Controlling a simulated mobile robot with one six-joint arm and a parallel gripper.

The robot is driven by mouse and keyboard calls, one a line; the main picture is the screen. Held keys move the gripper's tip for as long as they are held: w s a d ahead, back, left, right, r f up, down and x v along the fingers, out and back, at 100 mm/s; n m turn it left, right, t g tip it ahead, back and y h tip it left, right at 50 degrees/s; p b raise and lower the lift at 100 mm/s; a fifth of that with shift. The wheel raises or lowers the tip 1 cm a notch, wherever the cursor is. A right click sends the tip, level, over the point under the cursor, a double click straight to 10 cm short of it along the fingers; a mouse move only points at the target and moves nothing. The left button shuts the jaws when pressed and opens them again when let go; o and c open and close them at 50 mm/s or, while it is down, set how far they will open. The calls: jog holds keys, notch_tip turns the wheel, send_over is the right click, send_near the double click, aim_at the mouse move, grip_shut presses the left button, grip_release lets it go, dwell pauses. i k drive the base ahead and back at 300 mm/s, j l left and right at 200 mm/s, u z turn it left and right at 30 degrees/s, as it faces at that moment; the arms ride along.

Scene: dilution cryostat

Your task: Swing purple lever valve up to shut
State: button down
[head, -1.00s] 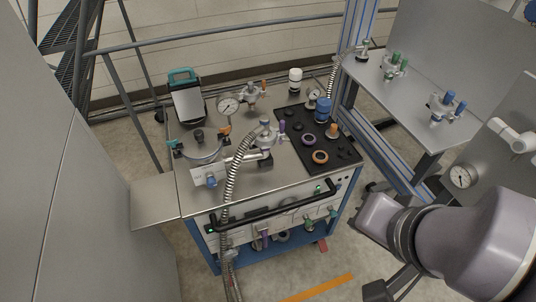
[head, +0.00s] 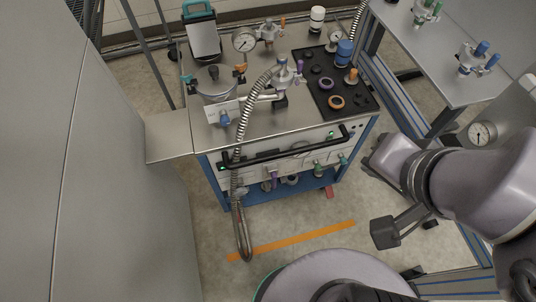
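Two purple levers show in the head view. One purple lever (head: 273,177) hangs down among the small valves beneath the front panel of the steel cart. Another purple lever (head: 300,68) stands upright on the valve with the ribbed hose on the cart top. The frames do not settle which one the task means. My arm is at the right, well apart from both levers. A dark block on my arm (head: 385,232) hangs over the floor and may be part of my gripper. I cannot make out its fingers, and it touches no lever.
The cart (head: 240,135) has a black front handle (head: 285,150). A ribbed metal hose (head: 240,150) loops down its front to the floor. A grey panel fills the left side. A steel bench with valves (head: 440,60) stands at right. Floor with an orange stripe (head: 300,240) lies before the cart.

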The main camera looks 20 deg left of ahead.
aim_at(274, 175)
jog(key=l+u, duration=0.1)
jog(key=u, duration=0.9)
